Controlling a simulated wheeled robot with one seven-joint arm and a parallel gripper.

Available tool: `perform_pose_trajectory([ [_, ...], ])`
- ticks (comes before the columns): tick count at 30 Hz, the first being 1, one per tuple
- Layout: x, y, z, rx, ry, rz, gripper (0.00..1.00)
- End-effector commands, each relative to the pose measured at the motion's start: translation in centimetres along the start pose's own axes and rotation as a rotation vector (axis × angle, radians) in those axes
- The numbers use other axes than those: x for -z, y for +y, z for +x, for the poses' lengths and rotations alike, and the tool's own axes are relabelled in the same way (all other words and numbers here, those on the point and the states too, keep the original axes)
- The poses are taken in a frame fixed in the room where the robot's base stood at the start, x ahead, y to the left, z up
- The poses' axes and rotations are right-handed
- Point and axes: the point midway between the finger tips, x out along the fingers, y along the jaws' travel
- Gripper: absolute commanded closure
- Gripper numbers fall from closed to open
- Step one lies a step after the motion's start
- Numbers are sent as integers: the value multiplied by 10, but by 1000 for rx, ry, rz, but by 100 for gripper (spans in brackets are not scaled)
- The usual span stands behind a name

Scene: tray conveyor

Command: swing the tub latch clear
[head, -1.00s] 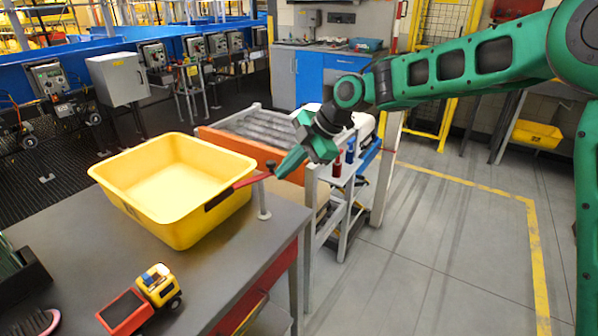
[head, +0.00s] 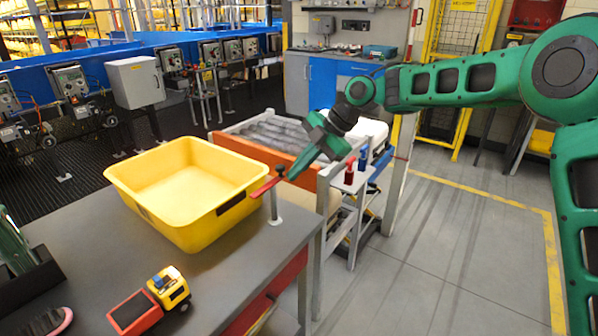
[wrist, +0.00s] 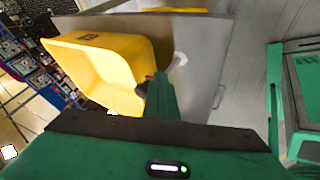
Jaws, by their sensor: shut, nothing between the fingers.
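The yellow tub (head: 160,205) stands on the grey table, with a black strip on its right side. The latch is a red bar (head: 264,187) on a short grey post (head: 274,208) at the table's edge. Its inner end reaches the tub's rim. My gripper (head: 288,174) is shut and empty, its fingertips at the outer end of the red bar. I cannot tell whether they touch it. In the wrist view the fingertips (wrist: 158,82) are near a small red piece of the latch (wrist: 149,77), most of which is hidden, with the tub (wrist: 95,65) to the left.
A red and yellow toy truck (head: 150,302) sits on the table's front part. A dark holder (head: 25,285) and a pink-edged brush (head: 48,322) are at the left.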

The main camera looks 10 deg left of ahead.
Motion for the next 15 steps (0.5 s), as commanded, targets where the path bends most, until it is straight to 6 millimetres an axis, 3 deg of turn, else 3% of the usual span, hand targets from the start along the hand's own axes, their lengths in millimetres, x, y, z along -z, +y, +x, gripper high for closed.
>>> perform_pose_trajectory([
  [9,-2,1,-1,-7,-4,4,100],
  [15,-3,-16,-11,-3,-1,-1,100],
])
